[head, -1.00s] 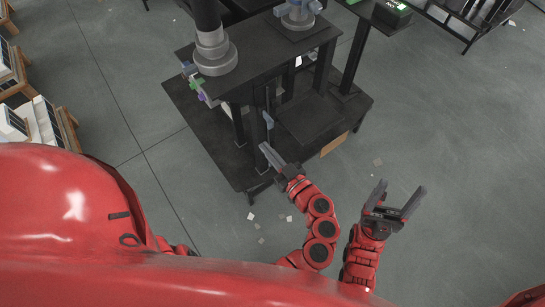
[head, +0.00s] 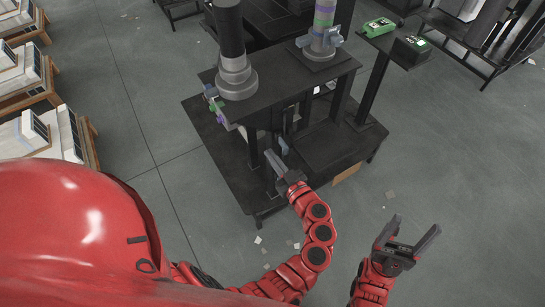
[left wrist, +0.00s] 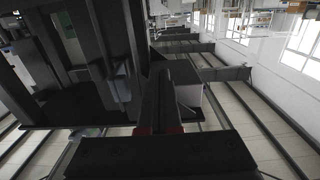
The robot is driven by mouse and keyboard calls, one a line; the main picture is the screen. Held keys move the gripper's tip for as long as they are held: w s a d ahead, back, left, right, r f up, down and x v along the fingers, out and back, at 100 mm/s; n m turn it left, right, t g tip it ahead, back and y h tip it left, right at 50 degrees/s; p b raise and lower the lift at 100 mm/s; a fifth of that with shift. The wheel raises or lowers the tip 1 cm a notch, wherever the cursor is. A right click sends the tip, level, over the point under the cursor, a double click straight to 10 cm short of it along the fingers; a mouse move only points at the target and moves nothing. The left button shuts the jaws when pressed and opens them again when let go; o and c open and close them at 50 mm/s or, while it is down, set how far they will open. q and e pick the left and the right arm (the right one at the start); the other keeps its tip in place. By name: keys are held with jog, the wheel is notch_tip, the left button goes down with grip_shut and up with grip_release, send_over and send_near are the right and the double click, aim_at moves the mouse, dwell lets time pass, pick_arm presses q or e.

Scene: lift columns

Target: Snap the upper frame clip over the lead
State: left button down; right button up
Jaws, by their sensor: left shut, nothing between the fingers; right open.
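The dark frame (head: 290,88) stands ahead of me, with a tabletop above a lower shelf. My left gripper (head: 270,157) is shut and empty beside the frame's front post, below the tabletop edge. A small blue-grey piece (head: 283,145) shows just beyond its fingertips; I cannot tell whether it is a clip. In the left wrist view my shut fingers (left wrist: 160,75) point along the frame, and a grey block (left wrist: 118,88) sits on a dark post to their left. I cannot make out the lead for certain. My right gripper (head: 412,236) is open and empty over bare floor.
Two columns stand on the tabletop, a grey one (head: 236,78) and a banded one (head: 323,35). Small coloured parts (head: 212,100) line its left edge. A side stand (head: 385,45) holds green-topped boxes. Racks of panels (head: 50,130) are at left.

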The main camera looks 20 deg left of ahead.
aim_at(285, 153)
pick_arm(q)
jog(key=shift+w+d, duration=1.25)
jog(key=shift+w, duration=0.25)
jog(key=shift+w+d, duration=0.45)
jog(key=shift+w, duration=0.25)
jog(key=shift+p+v, duration=0.45)
jog(key=shift+v, duration=1.85)
jog(key=shift+w+d+b, duration=0.5)
jog(key=shift+w+d, duration=0.35)
jog(key=shift+w, duration=0.2)
jog(key=shift+w+a, duration=0.1)
jog(key=shift+w, duration=0.05)
